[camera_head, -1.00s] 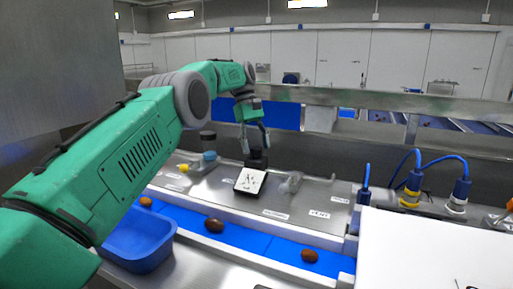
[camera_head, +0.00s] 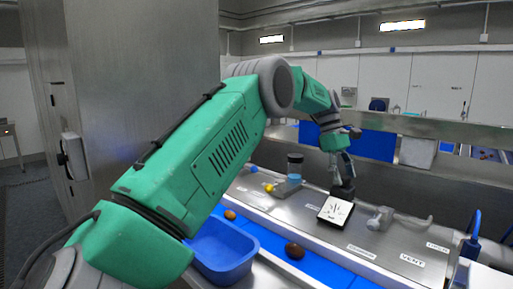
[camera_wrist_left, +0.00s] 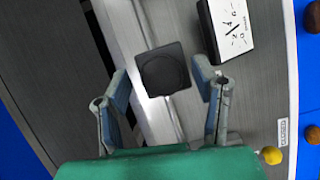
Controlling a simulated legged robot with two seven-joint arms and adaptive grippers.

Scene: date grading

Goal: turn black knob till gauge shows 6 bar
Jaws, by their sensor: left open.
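The black knob (camera_head: 343,191) stands on the steel panel just behind the white gauge (camera_head: 337,210). In the left wrist view the knob (camera_wrist_left: 163,70) has a square dark top with a round outline. My left gripper (camera_head: 342,168) is above the knob, pointing down. In the wrist view its open fingers (camera_wrist_left: 165,95) lie on either side of the knob, with visible gaps. My right gripper is not in view.
A grey lever valve (camera_head: 380,218) stands right of the gauge near labels. A dark-lidded jar (camera_head: 295,168) and a yellow knob (camera_head: 268,187) are to the left. In front are a blue belt with dates (camera_head: 295,251) and a blue bin (camera_head: 222,250). A steel cabinet (camera_head: 145,100) stands at left.

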